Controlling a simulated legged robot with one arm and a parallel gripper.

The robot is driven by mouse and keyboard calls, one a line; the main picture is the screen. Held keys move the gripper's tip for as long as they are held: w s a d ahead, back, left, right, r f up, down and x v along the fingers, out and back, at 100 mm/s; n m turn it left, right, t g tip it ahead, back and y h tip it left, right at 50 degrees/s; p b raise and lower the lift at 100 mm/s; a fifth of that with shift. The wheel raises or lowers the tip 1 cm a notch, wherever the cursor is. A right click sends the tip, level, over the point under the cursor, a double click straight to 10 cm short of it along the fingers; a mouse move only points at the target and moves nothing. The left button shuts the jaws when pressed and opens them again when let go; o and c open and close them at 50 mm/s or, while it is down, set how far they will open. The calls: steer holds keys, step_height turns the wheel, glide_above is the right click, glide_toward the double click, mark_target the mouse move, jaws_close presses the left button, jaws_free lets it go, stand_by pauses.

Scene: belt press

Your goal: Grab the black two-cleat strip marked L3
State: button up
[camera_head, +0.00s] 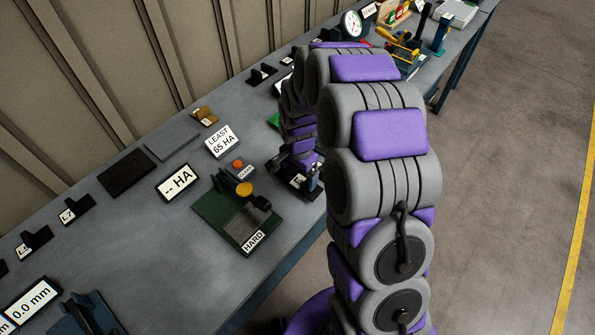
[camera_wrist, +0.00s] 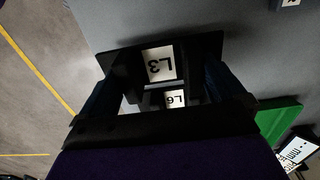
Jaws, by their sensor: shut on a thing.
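The black strip marked L3 (camera_wrist: 159,64) is in the upper middle of the wrist view, its white label upside down. My gripper (camera_wrist: 163,88) has a dark finger on each side of it and is shut on it. A second white label (camera_wrist: 175,99), which seems to read L6, shows just below it between the fingers; what it belongs to is mostly hidden. In the head view my gripper (camera_head: 305,180) is low at the bench beside the green tester, and a black piece with a white label (camera_head: 297,181) shows under it, partly hidden by my arm.
A green tester marked HARD (camera_head: 212,208) stands just left of my gripper. The grey bench (camera_head: 160,245) holds a "-- HA" display (camera_head: 176,182), a "LEAST 65 HA" sign (camera_head: 221,141) and other labelled black strips (camera_head: 75,210) along its back. The wrist view shows a green surface (camera_wrist: 279,121) at right.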

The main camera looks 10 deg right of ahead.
steer(key=s, duration=0.4)
steer(key=s+a+r+p, duration=0.1)
steer(key=s, duration=0.4)
steer(key=s+p, duration=0.1)
steer(key=s, duration=0.4)
steer(key=shift+s+a+r, duration=0.15)
steer(key=shift+s, duration=0.05)
